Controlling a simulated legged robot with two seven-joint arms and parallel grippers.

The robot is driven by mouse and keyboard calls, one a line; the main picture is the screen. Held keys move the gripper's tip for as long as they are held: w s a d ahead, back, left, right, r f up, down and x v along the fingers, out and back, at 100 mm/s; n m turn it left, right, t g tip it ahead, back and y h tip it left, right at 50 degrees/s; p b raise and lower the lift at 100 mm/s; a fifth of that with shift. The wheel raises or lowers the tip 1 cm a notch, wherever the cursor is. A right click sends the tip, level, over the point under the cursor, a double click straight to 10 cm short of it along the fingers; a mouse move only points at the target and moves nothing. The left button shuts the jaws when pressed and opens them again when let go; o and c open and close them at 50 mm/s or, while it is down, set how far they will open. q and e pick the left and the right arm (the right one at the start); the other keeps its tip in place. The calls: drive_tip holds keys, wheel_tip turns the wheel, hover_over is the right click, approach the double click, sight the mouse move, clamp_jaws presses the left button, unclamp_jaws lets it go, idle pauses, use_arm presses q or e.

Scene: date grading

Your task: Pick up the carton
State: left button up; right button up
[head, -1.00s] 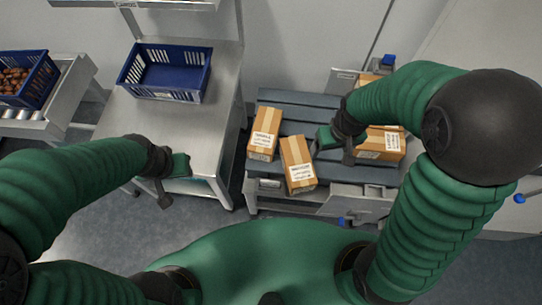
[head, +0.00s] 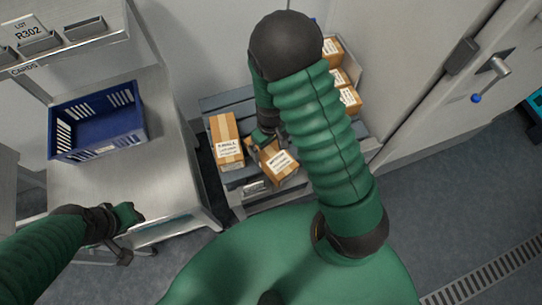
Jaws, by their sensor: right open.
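Several brown cardboard cartons with white labels stand on a grey slatted surface. One carton (head: 227,141) stands at its left, and a tilted carton (head: 272,162) lies just right of it. My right gripper (head: 270,138) is open at the upper end of the tilted carton, pointing down. Whether its fingers touch the carton I cannot tell. My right forearm hides part of the surface behind. My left gripper (head: 126,235) looks open and empty, in front of the steel table, far from the cartons.
More cartons (head: 348,98) stand at the right of the slatted surface (head: 215,104), partly behind my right arm. A blue crate (head: 97,145) sits on the steel table (head: 165,178). A card shelf (head: 75,47) is above it. A door with a handle (head: 490,68) is at right.

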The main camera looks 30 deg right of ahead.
sight(271, 151)
drive_tip(key=f, duration=0.3)
drive_tip(key=a+f+b, duration=0.1)
drive_tip(key=shift+s+f, duration=0.35)
drive_tip(key=shift+f, duration=0.05)
drive_tip(key=shift+w+d+f, duration=0.15)
drive_tip(key=shift+d+f, duration=0.1)
drive_tip(key=shift+d, duration=0.25)
drive_tip(key=shift+c, duration=1.3)
drive_tip(key=shift+a+r, duration=0.15)
drive_tip(key=shift+a, duration=0.2)
drive_tip(key=c, duration=1)
drive_tip(key=shift+d, duration=0.25)
drive_tip(key=c, duration=0.7)
